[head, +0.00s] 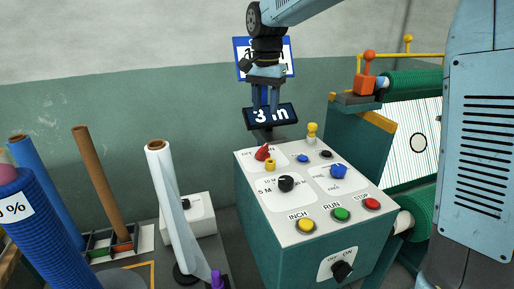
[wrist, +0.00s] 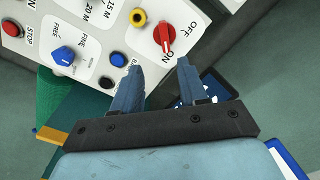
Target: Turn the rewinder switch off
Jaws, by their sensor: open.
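A red rotary switch (head: 263,153) sits at the back left of the sloped control panel (head: 250,205). In the wrist view the red switch (wrist: 164,39) lies between the words ON and OFF, just beyond my fingertips. Which word its pointer marks is hard to tell. A black knob (head: 341,270) on the cabinet front also carries an ON label. My gripper (head: 265,104) hangs above the back of the panel, fingers down. In the wrist view the gripper (wrist: 160,66) is open and empty, apart from the switch.
A black selector (head: 286,184), a blue knob (head: 338,171) and a row of push buttons share the panel. A "3 m" display (head: 272,116) stands behind my fingers. Rolls stand at left.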

